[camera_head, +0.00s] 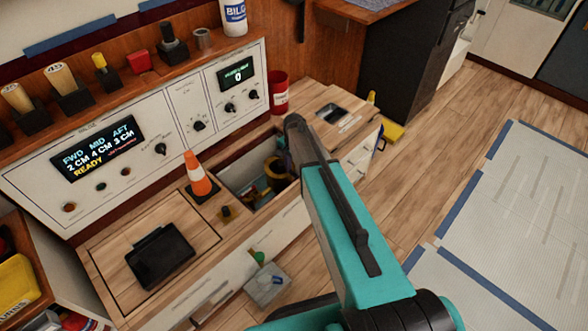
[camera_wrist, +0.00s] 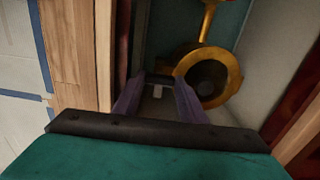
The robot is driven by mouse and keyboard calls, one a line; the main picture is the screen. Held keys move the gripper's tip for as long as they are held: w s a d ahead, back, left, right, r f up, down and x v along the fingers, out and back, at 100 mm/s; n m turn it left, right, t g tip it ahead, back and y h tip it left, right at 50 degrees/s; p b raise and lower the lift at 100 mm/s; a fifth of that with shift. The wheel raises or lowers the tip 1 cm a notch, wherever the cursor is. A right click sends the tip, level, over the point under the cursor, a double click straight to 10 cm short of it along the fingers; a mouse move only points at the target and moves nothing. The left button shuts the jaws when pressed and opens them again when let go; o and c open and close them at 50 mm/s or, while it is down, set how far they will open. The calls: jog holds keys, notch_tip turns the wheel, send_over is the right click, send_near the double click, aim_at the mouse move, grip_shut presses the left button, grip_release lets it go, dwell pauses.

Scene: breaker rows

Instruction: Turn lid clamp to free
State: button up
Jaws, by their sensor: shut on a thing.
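My gripper (camera_wrist: 160,82) points down into the open compartment (camera_head: 238,196) of the wooden bench, and its two purple fingers are apart with a small dark piece (camera_wrist: 160,77) across between their tips. I cannot tell for sure whether this dark piece is the lid clamp. In the head view my gripper (camera_head: 284,160) is mostly hidden behind my arm. A yellow ring-shaped fitting (camera_wrist: 235,75) is in the compartment, just right of the fingers; it also shows in the head view (camera_head: 277,172). A wooden lid (camera_head: 110,240) with a black handle (camera_head: 160,256) lies left of the compartment.
An orange cone (camera_head: 197,176) stands at the compartment's left edge, near a small dark knob (camera_head: 225,212). A red can (camera_head: 279,94) stands behind. The control panel (camera_head: 100,160) rises at the back, its display reading READY.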

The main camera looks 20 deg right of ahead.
aim_at(294, 173)
jog(key=shift+w+m, duration=0.1)
jog(key=shift+m, duration=0.2)
jog(key=o, duration=1)
jog(key=shift+o, duration=0.3)
jog(key=shift+s, duration=0.2)
jog(key=shift+w+r+p, duration=0.2)
jog(key=shift+r+p, duration=2.25)
jog(key=shift+r, duration=1.6)
